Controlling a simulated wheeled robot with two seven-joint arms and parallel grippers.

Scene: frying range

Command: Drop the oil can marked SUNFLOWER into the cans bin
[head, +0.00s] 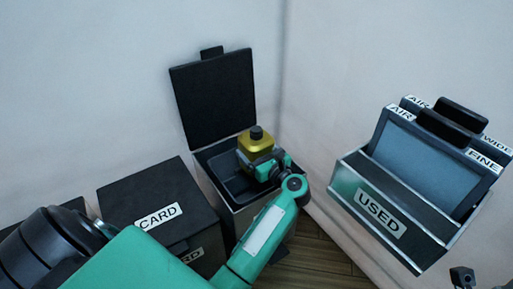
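A yellow oil can (256,146) with a black cap stands upright in the mouth of an open dark bin (240,207). No marking on the can shows from here. My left gripper (262,162) is at the can's near right side and appears shut on it, though its fingers are partly hidden. The bin's lid (215,100) is raised against the wall. The bin's front label is hidden behind my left arm. A small dark part at the bottom right edge (462,277) may be my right gripper; its fingers cannot be made out.
A closed dark bin labelled CARD (150,195) stands left of the open bin, with another dark bin lid at the far left. On the right is a metal holder labelled USED (380,212), with filter panels marked AIR, WIDE and FINE. Walls meet behind the open bin.

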